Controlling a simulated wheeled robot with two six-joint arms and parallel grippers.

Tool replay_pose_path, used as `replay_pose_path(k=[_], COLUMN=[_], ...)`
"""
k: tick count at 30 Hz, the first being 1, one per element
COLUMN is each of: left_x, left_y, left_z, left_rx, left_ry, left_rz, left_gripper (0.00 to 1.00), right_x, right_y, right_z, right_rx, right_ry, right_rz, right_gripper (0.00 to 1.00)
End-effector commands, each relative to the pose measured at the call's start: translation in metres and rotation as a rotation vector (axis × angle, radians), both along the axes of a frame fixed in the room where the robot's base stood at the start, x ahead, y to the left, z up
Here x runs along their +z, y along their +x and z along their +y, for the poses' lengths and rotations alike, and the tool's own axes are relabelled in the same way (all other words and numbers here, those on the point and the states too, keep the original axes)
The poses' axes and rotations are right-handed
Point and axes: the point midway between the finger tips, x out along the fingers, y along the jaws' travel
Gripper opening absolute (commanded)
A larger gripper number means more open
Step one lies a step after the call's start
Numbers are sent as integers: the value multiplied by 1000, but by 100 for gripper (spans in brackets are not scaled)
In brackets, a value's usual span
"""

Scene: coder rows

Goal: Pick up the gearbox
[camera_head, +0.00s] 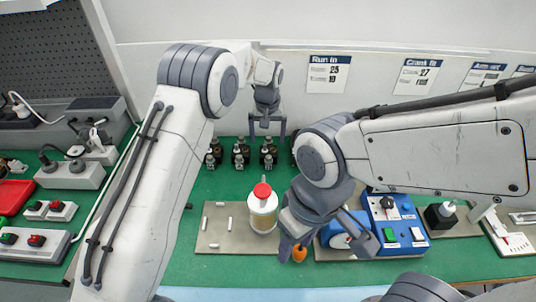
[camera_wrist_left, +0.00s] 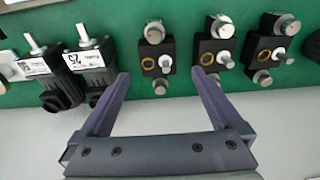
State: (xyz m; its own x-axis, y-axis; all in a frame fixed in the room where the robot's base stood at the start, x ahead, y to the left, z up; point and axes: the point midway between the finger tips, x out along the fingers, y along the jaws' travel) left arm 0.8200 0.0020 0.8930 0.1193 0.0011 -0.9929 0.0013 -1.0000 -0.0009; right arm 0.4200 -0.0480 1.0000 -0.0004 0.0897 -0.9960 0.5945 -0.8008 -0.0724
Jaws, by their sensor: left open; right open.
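Three black blocks with metal cylinders and gold rings stand in a row at the back of the green bench: one (camera_head: 214,152), a middle one (camera_head: 240,152) and a right one (camera_head: 268,153). They show in the left wrist view, one (camera_wrist_left: 157,57) just beyond the fingertips. Two dark units with white labels and shafts, one (camera_wrist_left: 95,62) marked 25, stand beside them there. I cannot tell which is the gearbox. My left gripper (camera_head: 267,130) is open and empty above the row; its fingers also show in the wrist view (camera_wrist_left: 160,76). My right gripper (camera_head: 328,250) is open over the front.
A jar with a red lid (camera_head: 263,208) stands on a beige plate (camera_head: 212,242) with white pegs. Switch boxes (camera_head: 70,176) fill the left. My right arm hides some bench.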

Motion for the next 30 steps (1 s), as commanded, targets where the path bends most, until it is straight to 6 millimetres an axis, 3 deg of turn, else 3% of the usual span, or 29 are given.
replay_pose_path(k=[17, 26, 30], left_x=[-67, -72, -72], left_y=[8, 9, 9], left_z=[-3, -4, -4], left_rx=[-1, -1, -1], left_ry=[0, -1, -1], left_rz=[1, -2, -2], left_gripper=[100, 100, 50], right_x=[13, 13, 13], right_y=[0, 0, 0], right_z=[0, 0, 0], right_rx=[0, 0, 0], right_ry=[0, 0, 0], right_rz=[0, 0, 0], right_gripper=[50, 50, 50])
